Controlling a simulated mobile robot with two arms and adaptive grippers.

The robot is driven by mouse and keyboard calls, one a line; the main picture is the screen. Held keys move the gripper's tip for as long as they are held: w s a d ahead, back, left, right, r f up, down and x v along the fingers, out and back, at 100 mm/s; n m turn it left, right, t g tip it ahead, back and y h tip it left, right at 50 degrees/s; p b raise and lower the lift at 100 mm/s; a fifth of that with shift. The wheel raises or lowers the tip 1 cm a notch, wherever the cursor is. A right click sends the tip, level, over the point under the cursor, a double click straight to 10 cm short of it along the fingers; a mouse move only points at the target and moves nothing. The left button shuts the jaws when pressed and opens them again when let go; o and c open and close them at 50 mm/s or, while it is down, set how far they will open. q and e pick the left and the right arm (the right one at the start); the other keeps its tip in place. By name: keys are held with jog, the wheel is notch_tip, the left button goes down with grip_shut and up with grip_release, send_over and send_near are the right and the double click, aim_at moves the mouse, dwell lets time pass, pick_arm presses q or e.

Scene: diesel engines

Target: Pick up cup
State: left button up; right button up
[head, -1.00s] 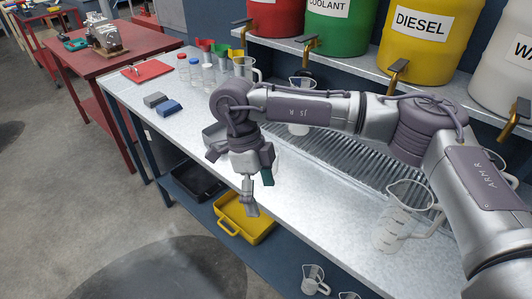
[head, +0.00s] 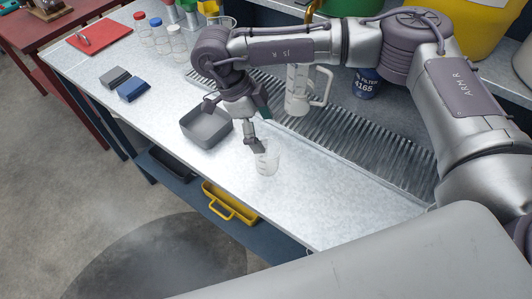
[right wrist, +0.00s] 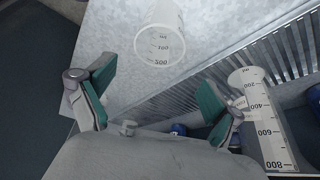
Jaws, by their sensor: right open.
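A small clear measuring cup (head: 268,160) stands on the metal bench just beyond my right gripper's fingers. In the right wrist view the cup (right wrist: 160,40) shows ahead of the open fingers, with printed marks on its side. My right gripper (head: 255,143) is open and empty, its fingers pointing down by the cup; in the head view a finger overlaps the cup's upper left edge, and I cannot tell whether it touches. In the right wrist view its green-padded fingers (right wrist: 158,92) are spread wide. My left gripper is not in view.
A grey tray (head: 203,126) lies left of the gripper. Blue and grey blocks (head: 132,90) lie further left. The front right bench is clear.

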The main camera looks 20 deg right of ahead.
aim_at(271, 155)
jog(key=x, duration=0.2)
jog(key=p+x, duration=0.1)
jog(key=a+p+x, duration=0.1)
jog(key=x, duration=0.1)
jog(key=shift+d+f, duration=0.1)
jog(key=shift+f, duration=0.45)
jog(key=shift+p+x, duration=0.45)
jog(key=shift+x, duration=0.7)
jog(key=shift+s+f, duration=0.1)
jog(key=shift+f, duration=0.35)
jog(key=shift+c, duration=0.3)
jog(key=c, duration=1.2)
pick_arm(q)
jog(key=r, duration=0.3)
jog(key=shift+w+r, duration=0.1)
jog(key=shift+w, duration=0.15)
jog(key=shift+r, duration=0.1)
